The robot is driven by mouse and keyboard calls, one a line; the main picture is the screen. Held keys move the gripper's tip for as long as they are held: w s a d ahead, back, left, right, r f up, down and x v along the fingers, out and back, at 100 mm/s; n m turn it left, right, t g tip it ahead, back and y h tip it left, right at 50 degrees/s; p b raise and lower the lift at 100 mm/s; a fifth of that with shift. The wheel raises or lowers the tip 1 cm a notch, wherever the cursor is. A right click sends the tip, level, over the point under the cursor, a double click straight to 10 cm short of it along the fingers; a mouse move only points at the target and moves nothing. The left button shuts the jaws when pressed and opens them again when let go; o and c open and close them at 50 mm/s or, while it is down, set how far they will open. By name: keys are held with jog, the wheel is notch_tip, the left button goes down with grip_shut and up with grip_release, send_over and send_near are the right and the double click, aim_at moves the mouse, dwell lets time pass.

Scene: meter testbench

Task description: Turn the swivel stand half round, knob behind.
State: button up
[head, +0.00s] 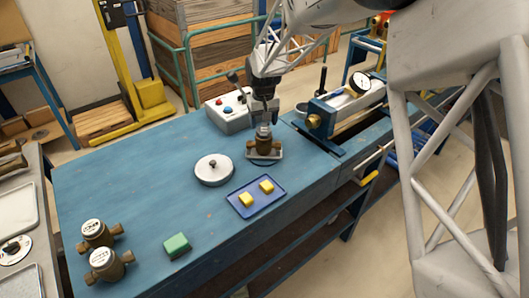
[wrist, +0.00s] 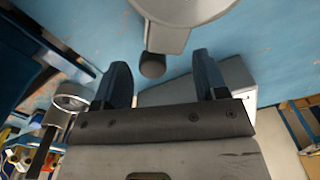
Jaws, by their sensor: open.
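In the head view, a pale plate (head: 277,154) on a dark round base, which looks like the swivel stand, carries a brass-coloured meter body (head: 264,143). My gripper (head: 264,121) is just above and behind it, covering part of it. In the wrist view, my gripper (wrist: 162,62) is open, its two dark fingers apart. A dark knob (wrist: 152,66) shows between the fingertips, joined to a pale rounded part (wrist: 185,12) cut off by the top edge.
A silver disc with a small black knob (head: 214,174) stands left of the stand. A blue tray (head: 241,210) with yellow blocks lies in front. A button box (head: 232,120) is behind, and a clamp bench with a gauge (head: 340,108) is to the right.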

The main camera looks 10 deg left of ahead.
jog(key=shift+s+a, duration=0.1)
jog(key=shift+a, duration=0.25)
jog(key=shift+s+a, duration=0.2)
jog(key=shift+a, duration=0.5)
dwell(0.6)
jog(key=shift+s+a, duration=0.2)
jog(key=shift+a, duration=0.2)
jog(key=shift+s+a, duration=0.4)
jog(key=shift+a, duration=0.2)
dwell(0.8)
jog(key=shift+s+a, duration=0.3)
jog(key=shift+a, duration=0.05)
